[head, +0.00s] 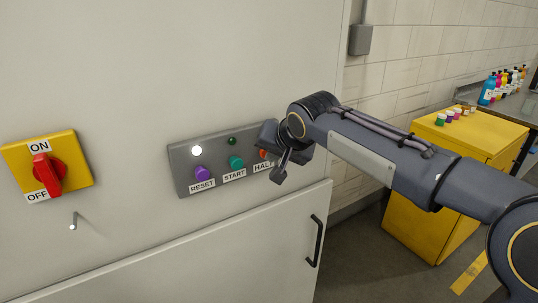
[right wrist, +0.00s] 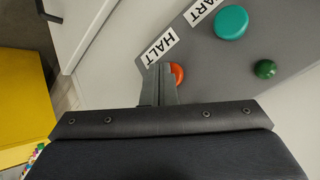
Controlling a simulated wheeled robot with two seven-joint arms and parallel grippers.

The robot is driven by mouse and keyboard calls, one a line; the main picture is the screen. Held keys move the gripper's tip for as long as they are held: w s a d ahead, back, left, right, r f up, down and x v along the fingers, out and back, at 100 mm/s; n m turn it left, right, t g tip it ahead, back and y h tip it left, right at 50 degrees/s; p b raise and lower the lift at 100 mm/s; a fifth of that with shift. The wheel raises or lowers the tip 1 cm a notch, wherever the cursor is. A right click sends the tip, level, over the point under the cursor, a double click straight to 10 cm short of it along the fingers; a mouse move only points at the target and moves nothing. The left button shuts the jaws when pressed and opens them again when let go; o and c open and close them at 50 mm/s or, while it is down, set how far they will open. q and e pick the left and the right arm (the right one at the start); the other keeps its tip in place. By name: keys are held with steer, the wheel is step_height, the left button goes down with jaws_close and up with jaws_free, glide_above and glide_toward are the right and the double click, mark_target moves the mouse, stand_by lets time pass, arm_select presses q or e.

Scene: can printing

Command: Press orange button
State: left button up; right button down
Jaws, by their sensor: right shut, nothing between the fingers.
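The orange button (head: 263,153), by the HALT label, is at the right end of the grey control panel (head: 183,161). My right gripper mostly hides it in the head view. In the right wrist view the orange button (right wrist: 178,74) shows just beside the fingertips, partly covered by them. My right gripper (right wrist: 159,68) is shut and empty, its fingertips at the button and over the edge of the HALT label. I cannot tell whether they touch the button. My left gripper is not in view.
The panel also has a purple RESET button (head: 203,173), a teal START button (head: 236,162), a lit white lamp (head: 197,150) and a dark green lamp (head: 233,141). A red rotary switch (head: 48,174) is at the left. A yellow cabinet (head: 468,138) stands at the right.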

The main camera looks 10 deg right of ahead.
stand_by(0.4)
steer(key=shift+s+d+b, duration=0.2)
steer(key=shift+s+b, duration=0.15)
steer(key=shift+s, duration=0.2)
steer(key=shift+s+d+b, duration=0.15)
steer(key=shift+s+b, duration=0.15)
steer(key=shift+s, duration=0.25)
steer(key=shift+s, duration=0.1)
steer(key=s, duration=0.1)
steer(key=s+d+b, duration=0.1)
steer(key=s, duration=0.1)
steer(key=s+b, duration=0.1)
steer(key=shift+s+d, duration=0.25)
steer(key=shift+d, duration=0.1)
